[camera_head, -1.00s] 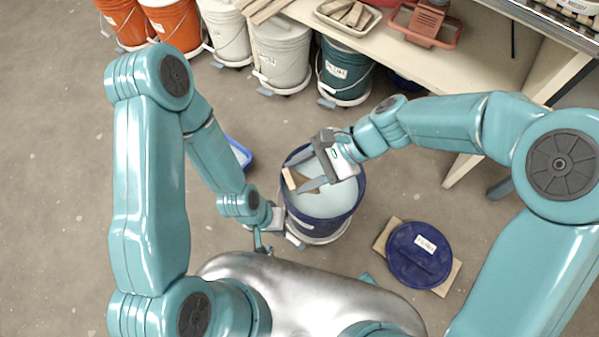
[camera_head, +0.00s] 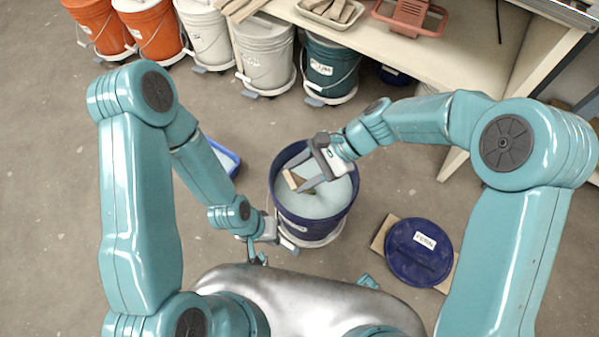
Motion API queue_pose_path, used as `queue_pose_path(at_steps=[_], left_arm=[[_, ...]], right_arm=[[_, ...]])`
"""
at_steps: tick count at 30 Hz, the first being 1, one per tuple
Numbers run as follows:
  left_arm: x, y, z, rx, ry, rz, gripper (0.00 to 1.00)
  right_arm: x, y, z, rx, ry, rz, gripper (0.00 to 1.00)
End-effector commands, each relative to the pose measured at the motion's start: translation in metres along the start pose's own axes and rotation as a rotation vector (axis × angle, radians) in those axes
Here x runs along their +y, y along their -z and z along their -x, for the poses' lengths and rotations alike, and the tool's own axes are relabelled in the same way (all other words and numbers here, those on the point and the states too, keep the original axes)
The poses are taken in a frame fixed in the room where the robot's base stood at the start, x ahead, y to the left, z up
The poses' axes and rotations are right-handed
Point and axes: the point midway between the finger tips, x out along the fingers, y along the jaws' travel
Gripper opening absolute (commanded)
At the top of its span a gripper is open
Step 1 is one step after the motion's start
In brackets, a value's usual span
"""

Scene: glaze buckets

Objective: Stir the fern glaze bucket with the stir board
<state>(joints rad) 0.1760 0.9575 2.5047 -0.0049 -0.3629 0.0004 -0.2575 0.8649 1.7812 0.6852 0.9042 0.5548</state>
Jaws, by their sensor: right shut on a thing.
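An open dark blue bucket (camera_head: 335,225) of pale blue-green glaze (camera_head: 325,204) stands on a small wheeled base in front of me. My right gripper (camera_head: 300,184) is over the bucket's mouth, shut on the wooden stir board (camera_head: 291,180). The board's light top end shows between the fingers, and its lower part is hidden in the glaze. My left gripper (camera_head: 272,238) is low beside the bucket's left side. Its fingertips are too small and partly hidden to tell open from shut. A dark blue lid (camera_head: 412,262) with a white label lies to the right.
A blue tray (camera_head: 224,157) lies on the floor behind my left arm. Several lidded orange, white and teal buckets (camera_head: 328,70) stand along the back by a table (camera_head: 440,52) with a tray of wood pieces (camera_head: 330,12). Floor is clear at far left.

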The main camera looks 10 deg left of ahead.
Motion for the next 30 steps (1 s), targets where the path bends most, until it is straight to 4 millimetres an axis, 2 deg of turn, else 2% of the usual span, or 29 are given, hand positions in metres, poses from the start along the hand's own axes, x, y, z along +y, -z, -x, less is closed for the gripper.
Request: queue_pose_path(at_steps=[3, 18, 24, 30], left_arm=[[-0.004, 0.0, -0.01, 0.0, 0.0, 0.0, 0.0], [-0.013, 0.001, -0.037, 0.0, 0.0, 0.0, 0.0], [-0.015, 0.001, -0.043, 0.0, 0.0, 0.0, 0.0], [-0.016, 0.001, -0.044, 0.0, 0.0, 0.0, 0.0]], right_arm=[[0.001, 0.015, -0.007, -0.001, 0.001, -0.001, 0.06], [0.0, 0.065, -0.028, 0.0, 0.001, -0.001, 0.06], [0.0, 0.076, -0.032, -0.001, 0.0, 0.0, 0.06], [0.0, 0.08, -0.033, -0.001, 0.0, 0.0, 0.06]])
